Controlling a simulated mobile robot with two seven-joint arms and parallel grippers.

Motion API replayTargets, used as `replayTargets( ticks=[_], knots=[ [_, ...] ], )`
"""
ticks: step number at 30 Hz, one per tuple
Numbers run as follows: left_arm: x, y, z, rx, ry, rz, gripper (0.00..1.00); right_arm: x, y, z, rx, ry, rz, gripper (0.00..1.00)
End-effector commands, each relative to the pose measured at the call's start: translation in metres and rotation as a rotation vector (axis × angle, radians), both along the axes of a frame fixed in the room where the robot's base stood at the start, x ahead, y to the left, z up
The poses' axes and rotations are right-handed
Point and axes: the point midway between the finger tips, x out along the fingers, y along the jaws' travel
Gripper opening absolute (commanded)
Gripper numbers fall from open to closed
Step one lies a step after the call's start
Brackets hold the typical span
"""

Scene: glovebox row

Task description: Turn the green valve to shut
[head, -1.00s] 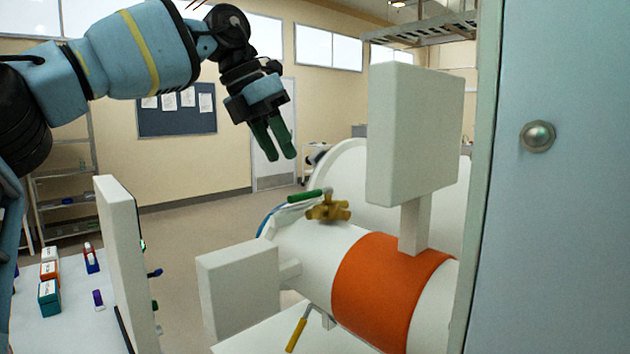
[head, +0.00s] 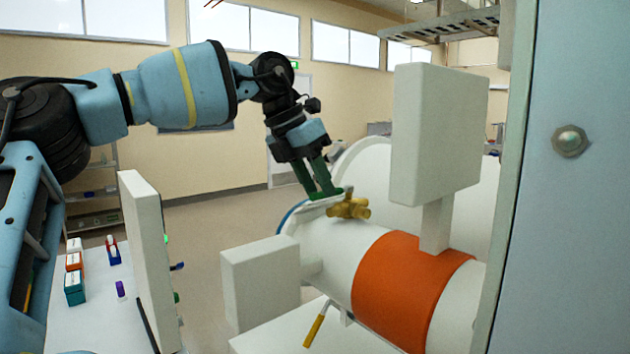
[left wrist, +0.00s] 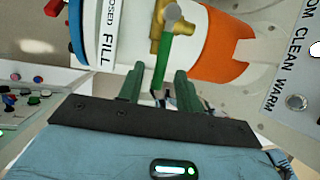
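The green valve handle (left wrist: 164,58) joins a brass valve body (head: 349,208) on top of the white cylinder; the body also shows in the left wrist view (left wrist: 158,28). My left gripper (head: 322,191) is down at the handle from above. In the left wrist view the gripper (left wrist: 159,73) has its two green fingers apart, with the handle's free end between their tips. A gap shows on the left side; whether the right finger touches the handle I cannot tell. In the head view the fingers largely hide the handle. My right gripper is in neither view.
A white box (head: 436,135) on a post stands right of the valve, above an orange band (head: 408,290). A lower white box (head: 262,283) sticks out at front left. A yellow-handled valve (head: 314,330) is below. A pale blue panel (head: 572,230) fills the right side.

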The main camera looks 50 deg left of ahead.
Motion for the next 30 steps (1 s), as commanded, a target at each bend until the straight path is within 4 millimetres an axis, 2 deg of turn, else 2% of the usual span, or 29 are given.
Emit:
replayTargets(
  ticks=[5,14,30],
  knots=[
    [0.0001,0.0001,-0.0003,0.0,0.0,0.001,0.35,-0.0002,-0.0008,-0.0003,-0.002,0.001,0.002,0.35],
    [0.0,0.0002,0.0001,0.0,0.0,0.0,0.0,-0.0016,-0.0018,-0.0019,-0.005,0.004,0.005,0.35],
    [-0.0032,-0.0013,0.001,-0.001,-0.002,-0.016,0.0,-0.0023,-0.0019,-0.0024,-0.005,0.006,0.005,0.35]
  ],
)
